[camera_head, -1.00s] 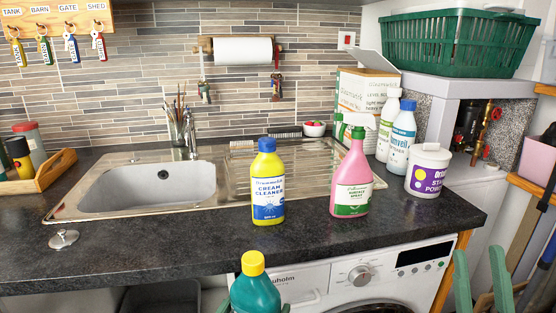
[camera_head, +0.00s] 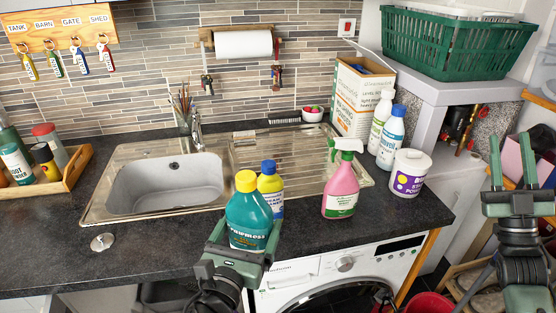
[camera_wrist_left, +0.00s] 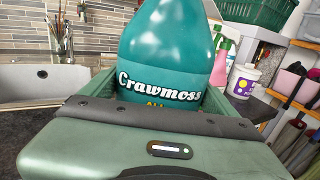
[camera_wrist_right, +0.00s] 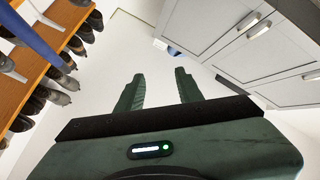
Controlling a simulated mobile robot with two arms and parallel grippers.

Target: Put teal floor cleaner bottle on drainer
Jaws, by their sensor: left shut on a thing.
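The ribbed steel drainer (camera_head: 290,160) lies right of the sink basin, behind the bottle. My right gripper (camera_head: 510,165) is raised at the right, open and empty; its parted fingers also show in the right wrist view (camera_wrist_right: 157,90).
A yellow cream cleaner bottle (camera_head: 270,185) stands just behind the teal bottle, partly hidden. A pink spray bottle (camera_head: 341,190) stands at the drainer's front right. White bottles (camera_head: 391,140) and a white tub (camera_head: 409,173) stand further right. The drainer's middle is clear.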

